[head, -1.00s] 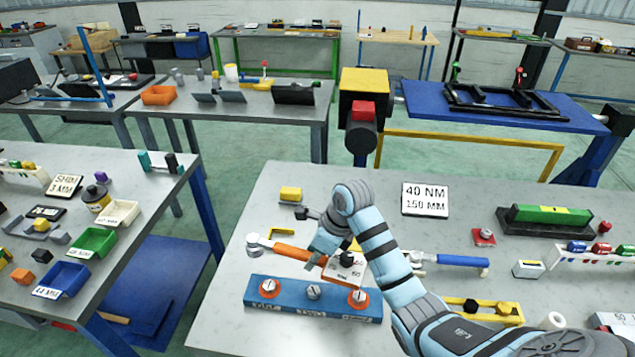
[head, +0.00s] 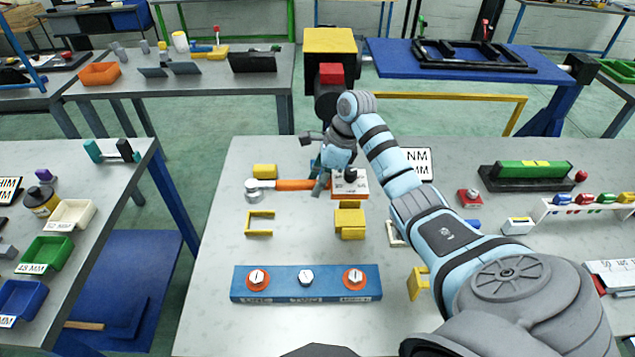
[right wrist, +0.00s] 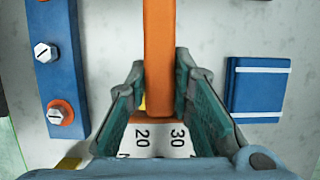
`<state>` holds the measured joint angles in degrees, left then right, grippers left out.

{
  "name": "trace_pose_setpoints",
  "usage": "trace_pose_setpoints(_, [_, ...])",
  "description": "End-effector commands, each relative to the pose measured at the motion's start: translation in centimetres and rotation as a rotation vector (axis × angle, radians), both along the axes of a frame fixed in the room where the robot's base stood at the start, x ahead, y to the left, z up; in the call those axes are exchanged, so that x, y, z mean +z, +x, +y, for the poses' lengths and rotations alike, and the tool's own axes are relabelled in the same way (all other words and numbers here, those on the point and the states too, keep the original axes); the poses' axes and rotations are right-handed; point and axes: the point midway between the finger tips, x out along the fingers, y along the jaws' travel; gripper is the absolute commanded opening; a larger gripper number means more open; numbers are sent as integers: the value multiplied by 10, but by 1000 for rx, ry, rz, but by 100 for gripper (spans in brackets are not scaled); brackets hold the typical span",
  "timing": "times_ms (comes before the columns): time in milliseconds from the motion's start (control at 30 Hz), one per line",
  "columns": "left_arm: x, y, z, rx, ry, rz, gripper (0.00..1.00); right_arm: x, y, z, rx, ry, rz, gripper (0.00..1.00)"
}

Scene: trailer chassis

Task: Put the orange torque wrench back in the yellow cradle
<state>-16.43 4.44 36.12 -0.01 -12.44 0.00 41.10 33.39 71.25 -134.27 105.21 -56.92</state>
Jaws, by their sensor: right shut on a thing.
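The orange torque wrench (head: 290,185) lies across the head view with its metal head (head: 253,188) to the left and its white scale plate (head: 350,186) to the right. My right gripper (head: 322,187) is shut on its orange handle; the right wrist view shows the handle (right wrist: 159,60) between the fingers (right wrist: 160,95). A yellow bracket (head: 259,233) and a yellow block (head: 350,230), seemingly the cradle parts, stand on the bench below the wrench in the picture. I cannot tell the wrench's height above the bench. My left gripper is not in view.
A blue bar (head: 320,293) with several bolts lies at the bench front. A small yellow block (head: 265,170) is behind the wrench. A sign (head: 418,160), partly hidden by my arm, and a green-topped tool (head: 530,172) stand to the right. The bench between bracket and bar is clear.

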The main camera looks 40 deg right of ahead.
Motion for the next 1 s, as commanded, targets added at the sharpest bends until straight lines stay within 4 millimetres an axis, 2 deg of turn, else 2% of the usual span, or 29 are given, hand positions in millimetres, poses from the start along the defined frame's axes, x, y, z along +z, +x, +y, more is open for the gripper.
trace_pose_setpoints(167, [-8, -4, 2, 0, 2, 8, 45, -9, -1, -1, 1, -1, 0, 0])
trace_pose_setpoints(300, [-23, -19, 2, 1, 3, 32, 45, -26, 0, 0, 1, -1, 0, 0])
trace_pose_setpoints(400, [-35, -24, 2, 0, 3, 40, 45, -41, -1, 0, 2, -1, 0, 0])
trace_pose_setpoints(800, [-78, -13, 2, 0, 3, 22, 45, -94, -1, -1, 2, -2, -1, 0])
trace_pose_setpoints(1000, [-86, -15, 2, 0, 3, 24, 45, -104, -1, 0, 1, -2, -1, 0])
